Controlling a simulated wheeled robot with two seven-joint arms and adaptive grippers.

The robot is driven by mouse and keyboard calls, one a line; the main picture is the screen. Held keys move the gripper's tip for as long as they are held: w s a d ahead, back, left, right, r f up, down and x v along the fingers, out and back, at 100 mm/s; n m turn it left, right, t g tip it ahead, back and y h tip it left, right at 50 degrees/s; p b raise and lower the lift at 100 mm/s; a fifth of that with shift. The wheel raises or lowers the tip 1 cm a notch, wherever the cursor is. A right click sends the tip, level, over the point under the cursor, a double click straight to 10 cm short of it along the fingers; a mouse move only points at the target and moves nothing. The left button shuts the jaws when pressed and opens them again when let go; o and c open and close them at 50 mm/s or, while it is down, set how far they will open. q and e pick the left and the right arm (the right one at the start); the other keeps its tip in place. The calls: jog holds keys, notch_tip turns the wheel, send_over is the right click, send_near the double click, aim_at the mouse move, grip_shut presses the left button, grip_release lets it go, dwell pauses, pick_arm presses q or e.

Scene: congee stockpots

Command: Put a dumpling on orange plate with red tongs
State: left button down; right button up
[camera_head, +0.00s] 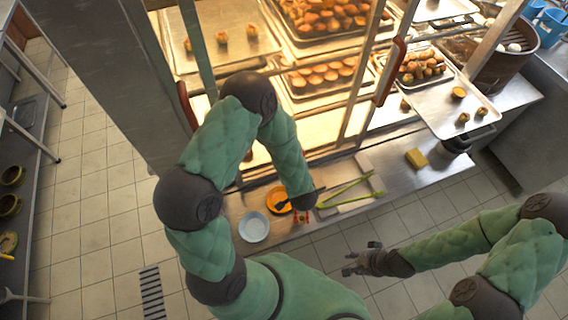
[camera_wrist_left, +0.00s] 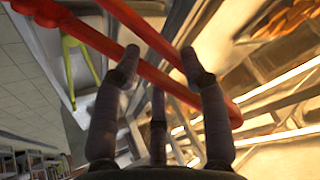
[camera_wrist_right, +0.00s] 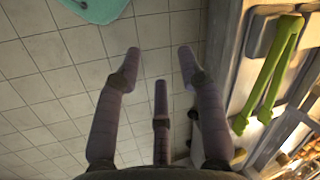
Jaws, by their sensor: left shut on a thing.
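My left gripper (camera_wrist_left: 158,70) is shut on the red tongs (camera_wrist_left: 175,75), whose long red arms cross between its fingers in the left wrist view. In the head view its hand is mostly hidden by my forearm, just right of the orange plate (camera_head: 271,199). Dark finger-like parts overlap that plate, and I see no dumpling on it. Small bun-like pieces, possibly dumplings (camera_head: 463,117), sit on a metal tray (camera_head: 440,112) at the right. My right gripper (camera_head: 364,262) is open and empty, away from the counter; it also shows in the right wrist view (camera_wrist_right: 155,70).
Green tongs (camera_head: 350,184) lie on a tray right of the plate. A light blue dish (camera_head: 254,228) stands at the counter's front left, and a yellow block (camera_head: 416,158) lies farther right. The lit glass cabinet (camera_head: 322,120) with trays of food rises behind the counter.

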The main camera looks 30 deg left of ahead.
pick_arm(q)
jog(key=shift+s+a, duration=0.2)
jog(key=shift+a, duration=0.15)
pick_arm(e)
jog(key=shift+s+a, duration=0.2)
jog(key=shift+a, duration=0.15)
